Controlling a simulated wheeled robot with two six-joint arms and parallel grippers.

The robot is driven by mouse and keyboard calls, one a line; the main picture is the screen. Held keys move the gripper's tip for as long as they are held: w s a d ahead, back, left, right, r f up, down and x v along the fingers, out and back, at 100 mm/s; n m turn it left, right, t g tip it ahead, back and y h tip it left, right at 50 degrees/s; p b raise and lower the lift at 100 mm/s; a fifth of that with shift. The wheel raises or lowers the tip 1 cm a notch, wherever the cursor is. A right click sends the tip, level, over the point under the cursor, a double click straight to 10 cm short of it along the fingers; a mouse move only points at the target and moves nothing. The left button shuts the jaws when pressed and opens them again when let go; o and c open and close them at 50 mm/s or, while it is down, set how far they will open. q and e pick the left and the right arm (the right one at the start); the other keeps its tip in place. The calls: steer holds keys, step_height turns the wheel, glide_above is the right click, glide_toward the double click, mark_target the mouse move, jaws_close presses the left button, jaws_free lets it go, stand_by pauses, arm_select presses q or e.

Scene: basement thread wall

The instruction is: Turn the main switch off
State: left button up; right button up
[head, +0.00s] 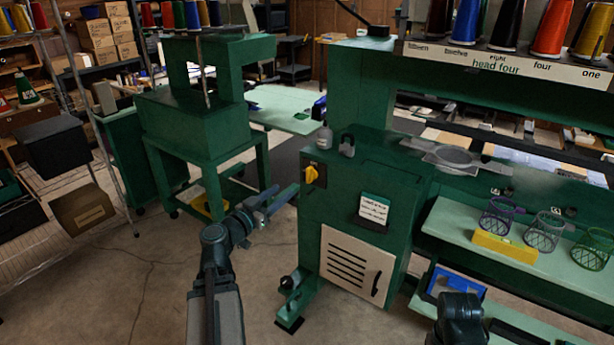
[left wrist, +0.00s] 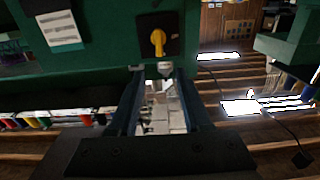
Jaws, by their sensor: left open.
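The main switch, a yellow rotary knob (head: 311,174) on a dark plate, is on the left end of the green machine's front. Its knob also shows in the left wrist view (left wrist: 158,40), standing roughly in line with the plate's sides. My left gripper (head: 283,197) is open and empty, to the left of the switch and a little below it in the head view. In the left wrist view the open fingers (left wrist: 160,76) point toward the switch plate, with no contact visible. My right gripper is not seen; only a dark part of my right arm shows at the bottom right.
The green machine (head: 343,208) carries a paper notice (head: 374,209) and a louvred panel (head: 355,265). A shelf (head: 460,222) with wire baskets is at right. A second green machine (head: 194,116) stands behind at left. The concrete floor at front left is clear.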

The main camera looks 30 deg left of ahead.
mark_target(308, 173)
arm_select(q)
steer(key=w, duration=0.8)
steer(key=w+d, duration=0.1)
steer(key=w, duration=0.4)
steer(key=shift+s, duration=0.1)
jaws_close()
steer(key=shift+d, duration=0.1)
